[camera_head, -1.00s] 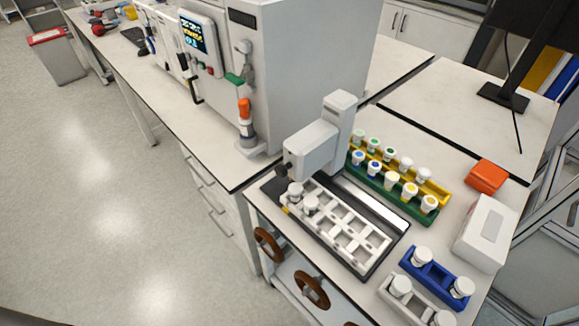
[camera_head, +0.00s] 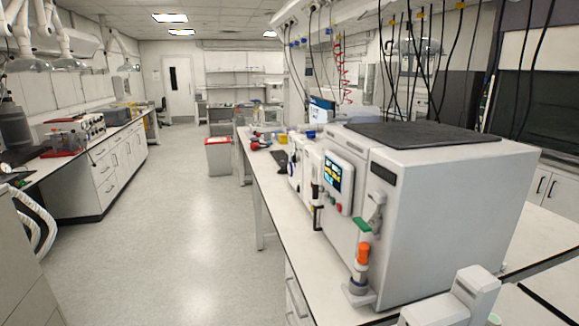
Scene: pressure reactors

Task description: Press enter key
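No enter key can be made out. A small dark flat item (camera_head: 280,161), possibly a keyboard, lies on the long bench beyond the reactors; its keys are too small to tell. A monitor with a blue-white screen (camera_head: 321,109) stands behind the reactors, its lower part hidden. The nearest large white reactor (camera_head: 440,215) has a control panel with a lit display (camera_head: 333,173) and small coloured buttons (camera_head: 336,207) below it.
The long white bench (camera_head: 265,198) runs away from me along the right of the aisle. The floor (camera_head: 185,225) is clear. A red-lidded bin (camera_head: 217,156) stands by the bench's far part. Cabinets (camera_head: 105,170) line the left. Cables hang above the reactors.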

